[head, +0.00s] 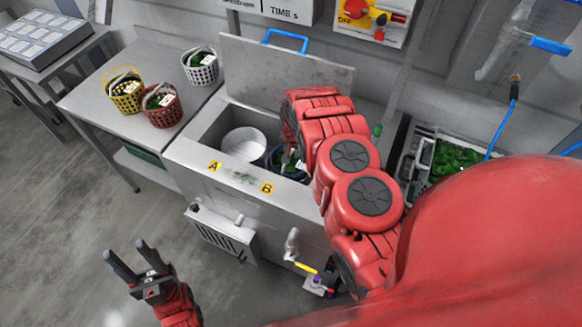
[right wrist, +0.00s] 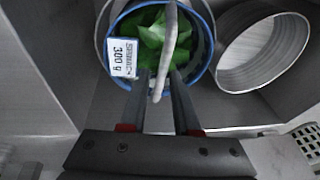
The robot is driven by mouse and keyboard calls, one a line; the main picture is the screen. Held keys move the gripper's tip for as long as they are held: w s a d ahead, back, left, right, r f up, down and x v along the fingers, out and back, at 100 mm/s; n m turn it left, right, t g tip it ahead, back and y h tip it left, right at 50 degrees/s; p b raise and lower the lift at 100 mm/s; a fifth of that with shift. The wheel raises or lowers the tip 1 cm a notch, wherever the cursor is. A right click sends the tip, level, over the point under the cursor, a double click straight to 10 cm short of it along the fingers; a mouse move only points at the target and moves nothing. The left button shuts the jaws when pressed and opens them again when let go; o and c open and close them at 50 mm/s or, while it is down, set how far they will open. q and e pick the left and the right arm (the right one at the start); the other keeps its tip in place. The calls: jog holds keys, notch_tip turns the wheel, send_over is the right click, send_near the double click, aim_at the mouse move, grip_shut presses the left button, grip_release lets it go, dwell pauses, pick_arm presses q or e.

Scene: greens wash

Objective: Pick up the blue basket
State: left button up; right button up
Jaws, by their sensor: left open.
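The blue basket (head: 273,163) sits in compartment B of the wash sink, mostly hidden behind my right arm in the head view. In the right wrist view the blue basket (right wrist: 207,50) holds green leaves and carries a white tag reading 300 g. Its pale handle (right wrist: 170,40) arches over the leaves. My right gripper (right wrist: 160,85) is over the basket, its fingers apart on either side of the handle, with a gap visible. My left gripper (head: 137,262) is open and empty, out in front of the sink over the floor.
A round white metal drum (head: 243,145) stands in compartment A beside the basket. Yellow (head: 125,97), red (head: 160,118) and white (head: 201,73) baskets stand on the left counter. A crate of greens (head: 455,155) is on the right. The sink walls (right wrist: 55,80) enclose the basket.

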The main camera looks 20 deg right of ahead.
aim_at(291, 154)
jog(key=shift+f+p, duration=0.3)
jog(key=shift+f, duration=0.05)
jog(key=shift+p+x, duration=0.4)
jog(key=shift+x, duration=0.6)
jog(key=shift+a+f, duration=0.15)
jog(key=shift+f, duration=0.1)
jog(key=shift+w+f, duration=0.2)
jog(key=shift+f, duration=0.2)
jog(key=shift+w+f+b, duration=0.2)
jog(key=shift+f+b, duration=0.4)
jog(key=shift+f, duration=0.05)
grip_shut()
jog(key=shift+r, duration=0.1)
